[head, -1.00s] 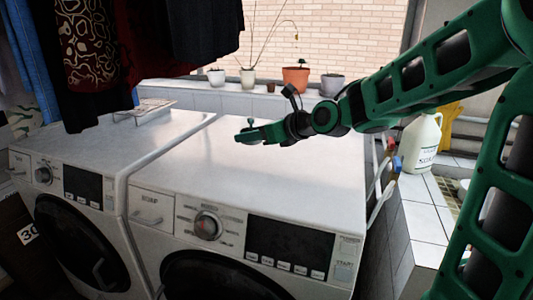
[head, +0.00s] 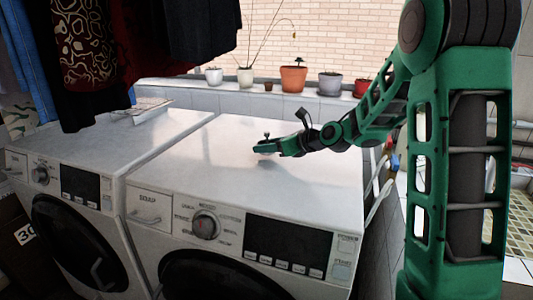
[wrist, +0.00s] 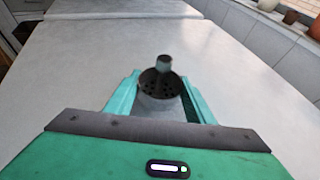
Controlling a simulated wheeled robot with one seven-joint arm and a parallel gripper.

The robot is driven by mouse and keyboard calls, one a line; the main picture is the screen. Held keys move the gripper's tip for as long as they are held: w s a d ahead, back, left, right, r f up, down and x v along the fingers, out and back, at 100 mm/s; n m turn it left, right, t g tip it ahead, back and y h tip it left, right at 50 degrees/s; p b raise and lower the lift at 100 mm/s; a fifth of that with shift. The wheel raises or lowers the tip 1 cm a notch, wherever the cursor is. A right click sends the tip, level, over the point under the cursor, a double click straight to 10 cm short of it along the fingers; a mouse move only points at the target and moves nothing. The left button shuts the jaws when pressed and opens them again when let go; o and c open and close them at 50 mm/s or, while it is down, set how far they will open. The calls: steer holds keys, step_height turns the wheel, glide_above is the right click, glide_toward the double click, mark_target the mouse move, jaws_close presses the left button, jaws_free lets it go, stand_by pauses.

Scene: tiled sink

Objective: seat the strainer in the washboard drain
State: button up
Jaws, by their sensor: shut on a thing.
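The strainer (wrist: 160,84) is a small dark perforated cup with a knob standing up from its middle. It sits between the two green fingers of my gripper (wrist: 155,92) in the wrist view, knob up. In the head view my gripper (head: 262,148) is over the top of the right washing machine, shut on the strainer, whose small knob (head: 267,135) shows above the fingers. A shadow lies on the white top close below, so the gripper seems slightly above it. I see no washboard or drain in these views.
The right washing machine's top (head: 215,165) is clear around the gripper. A paper or booklet (head: 148,105) lies on the left machine. Clothes (head: 100,50) hang at upper left. Several plant pots (head: 293,78) stand on the back ledge. My arm covers much of the right side.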

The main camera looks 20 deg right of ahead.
step_height(320, 180, down, 2)
steer(key=shift+f, duration=0.1)
steer(key=o, duration=1.2)
steer(key=shift+c, duration=0.2)
